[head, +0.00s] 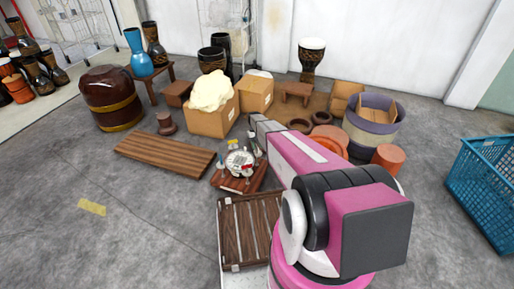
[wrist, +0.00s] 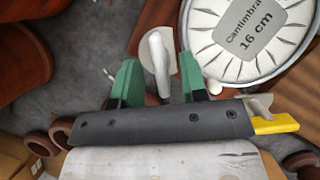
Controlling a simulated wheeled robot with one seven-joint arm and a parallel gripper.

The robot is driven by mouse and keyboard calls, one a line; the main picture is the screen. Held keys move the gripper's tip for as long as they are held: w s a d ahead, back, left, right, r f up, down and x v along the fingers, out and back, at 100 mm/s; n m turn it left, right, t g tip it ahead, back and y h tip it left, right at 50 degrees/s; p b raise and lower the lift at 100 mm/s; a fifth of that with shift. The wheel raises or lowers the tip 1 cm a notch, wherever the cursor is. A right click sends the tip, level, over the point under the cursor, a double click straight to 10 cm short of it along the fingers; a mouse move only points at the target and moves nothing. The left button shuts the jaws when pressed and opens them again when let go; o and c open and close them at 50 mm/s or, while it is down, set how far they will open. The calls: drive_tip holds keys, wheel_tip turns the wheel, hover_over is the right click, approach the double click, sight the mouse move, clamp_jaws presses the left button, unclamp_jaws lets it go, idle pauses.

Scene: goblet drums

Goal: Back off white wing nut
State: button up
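A white wing nut (wrist: 156,62), a pale upright paddle shape, stands at the upper middle of the wrist view. My gripper (wrist: 158,75) has two green fingers, one on each side of it. The fingers are apart, and I cannot tell whether either touches the nut. A round white disc (wrist: 252,32) marked "Cantimbra 16 cm" lies to the right of the nut. In the head view the disc (head: 239,163) sits on a small brown wooden board (head: 237,186); my arm hides my fingers there.
A grey wing-shaped piece (wrist: 259,104) and a yellow piece (wrist: 275,124) show at the right of the wrist view. A slatted pallet (head: 165,154) lies left of the board and another slatted piece (head: 243,232) in front. Cardboard boxes (head: 212,121) stand behind.

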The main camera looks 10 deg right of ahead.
drive_tip(key=v, duration=0.9)
drive_tip(key=shift+r, duration=0.3)
